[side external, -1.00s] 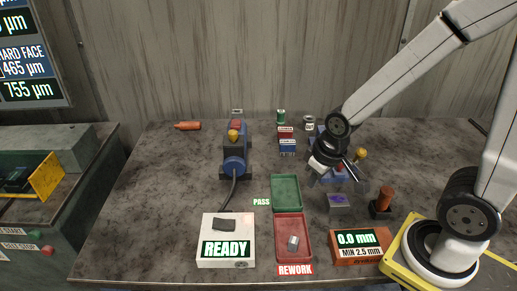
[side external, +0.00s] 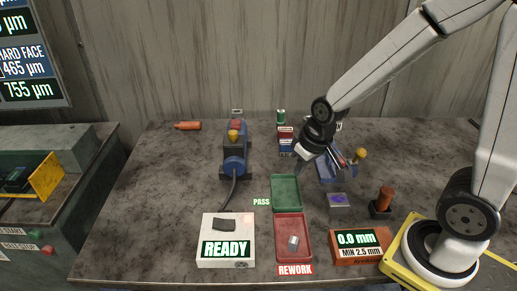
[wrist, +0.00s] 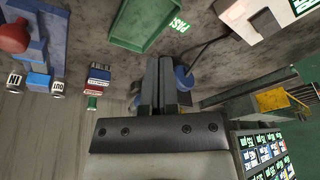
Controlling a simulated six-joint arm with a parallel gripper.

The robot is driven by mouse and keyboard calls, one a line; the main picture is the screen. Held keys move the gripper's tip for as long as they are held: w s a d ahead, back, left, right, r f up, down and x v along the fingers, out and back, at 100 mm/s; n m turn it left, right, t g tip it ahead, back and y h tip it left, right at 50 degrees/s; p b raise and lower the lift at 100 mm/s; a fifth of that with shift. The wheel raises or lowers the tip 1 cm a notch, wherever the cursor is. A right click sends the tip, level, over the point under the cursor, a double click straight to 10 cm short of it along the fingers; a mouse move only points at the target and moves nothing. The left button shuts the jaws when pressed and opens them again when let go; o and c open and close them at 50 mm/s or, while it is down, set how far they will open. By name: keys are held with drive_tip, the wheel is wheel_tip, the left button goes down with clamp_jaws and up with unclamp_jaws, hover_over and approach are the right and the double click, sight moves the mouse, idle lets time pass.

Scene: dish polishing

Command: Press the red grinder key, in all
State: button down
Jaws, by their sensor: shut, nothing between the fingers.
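A blue grinder-like machine (side external: 235,158) with a yellow knob stands at the middle back of the bench, with a red patch (side external: 237,126) at its far end. A red button (side external: 33,250) also sits on the front of the left cabinet, beside a small label too blurred to read. I cannot tell which of these is the grinder key. My gripper (side external: 298,167) is right of the blue machine, above the back of the green tray, apart from both red parts. In the wrist view its fingers (wrist: 160,65) are together and empty; they partly hide the blue machine (wrist: 183,79).
The green PASS tray (side external: 273,193) and red REWORK tray (side external: 278,240) lie in front. A white READY box (side external: 208,223) is cabled to the blue machine. Small coloured boxes (side external: 285,132) and a green can (side external: 281,116) stand behind. The bench's left side is mostly clear.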

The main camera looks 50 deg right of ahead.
drive_tip(key=w+d+r+m+t+y, duration=0.1)
drive_tip(key=w+r, duration=0.1)
drive_tip(key=w, duration=0.6)
drive_tip(key=w+d+r+m+t+y, duration=0.1)
drive_tip(key=w+d+r+m, duration=0.1)
drive_tip(key=w, duration=0.7)
wheel_tip(320, 180, up, 4)
drive_tip(key=m+t, duration=0.1)
drive_tip(key=t, duration=0.3)
hover_over(232, 122)
drive_tip(key=s, duration=0.2)
drive_tip(key=shift+d+y, duration=0.4)
drive_tip(key=shift+f, duration=0.25)
drive_tip(key=shift+f, duration=4.2)
drive_tip(key=shift+f, duration=0.95)
drive_tip(key=shift+r, duration=0.9)
